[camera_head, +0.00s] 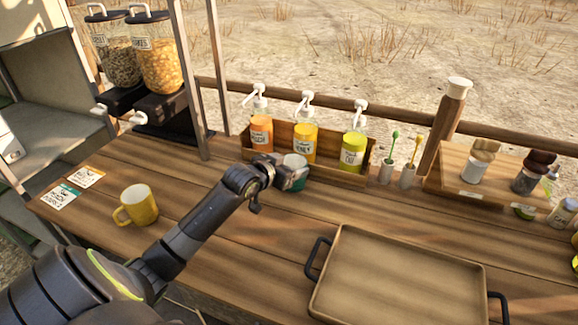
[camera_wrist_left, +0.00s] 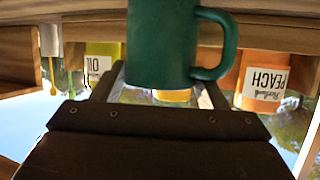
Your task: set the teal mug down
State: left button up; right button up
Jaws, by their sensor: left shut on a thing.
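The teal mug (camera_head: 294,170) is in my left gripper (camera_head: 280,176), in front of the wooden bottle box in the head view. It shows large in the left wrist view (camera_wrist_left: 162,45), with its handle to the right. The gripper's fingers are shut on the mug's sides. In the head view the gripper hides part of the mug, and I cannot tell whether its base touches the table. My right gripper is not in view.
The wooden table (camera_head: 225,225) has bare room left of my arm. A yellow mug (camera_head: 140,205) stands there near two cards (camera_head: 62,196). A wooden tray (camera_head: 400,275) lies at the front right. The bottle box (camera_head: 330,178) holds pump bottles; two cups with spoons (camera_head: 407,176) stand right of it.

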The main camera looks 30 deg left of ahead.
pick_arm(q)
jog(key=shift+f, duration=0.1)
jog(key=o, duration=1)
jog(key=shift+s+r, duration=0.15)
jog(key=shift+r, duration=0.05)
jog(key=v, duration=1.1)
jog(key=shift+s+r+p, duration=0.1)
jog(key=shift+s+p, duration=0.2)
jog(key=shift+s, duration=0.05)
jog(key=shift+a, duration=0.1)
